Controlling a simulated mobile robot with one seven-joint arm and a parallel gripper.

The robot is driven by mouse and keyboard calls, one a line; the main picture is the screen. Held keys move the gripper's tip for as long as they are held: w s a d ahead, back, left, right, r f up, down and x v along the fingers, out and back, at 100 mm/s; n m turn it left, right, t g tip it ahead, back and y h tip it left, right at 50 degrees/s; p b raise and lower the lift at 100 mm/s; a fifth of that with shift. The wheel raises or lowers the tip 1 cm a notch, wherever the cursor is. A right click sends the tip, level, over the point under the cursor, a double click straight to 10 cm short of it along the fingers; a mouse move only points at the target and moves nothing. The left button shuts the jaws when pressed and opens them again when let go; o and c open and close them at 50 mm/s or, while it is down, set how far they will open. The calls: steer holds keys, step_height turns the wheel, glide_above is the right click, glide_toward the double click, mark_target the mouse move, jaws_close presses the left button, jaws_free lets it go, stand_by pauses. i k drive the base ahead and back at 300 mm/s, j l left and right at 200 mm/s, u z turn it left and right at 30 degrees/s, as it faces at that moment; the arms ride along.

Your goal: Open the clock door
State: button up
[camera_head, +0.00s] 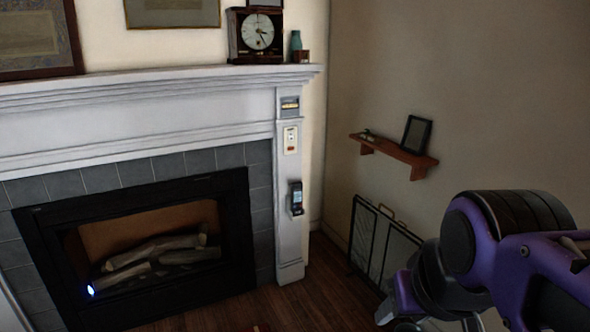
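A dark wooden mantel clock (255,36) with a round white face stands on the right part of the white mantelpiece (130,85). Its front faces the room; whether its door is shut or ajar is too small to tell. My purple and black arm fills the lower right. My gripper (428,322) is at the bottom edge, partly cut off and hidden by the arm. It is far below and to the right of the clock, touching nothing that I can see. Its finger state does not show clearly.
A small teal vase (296,41) stands right of the clock. A wooden wall shelf (396,155) holds a dark frame (416,133). A fire screen (379,240) leans at the right wall. The fireplace (150,245) holds logs. Some wooden floor (315,285) is clear.

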mark_target(282, 31)
steer(key=i, duration=1.15)
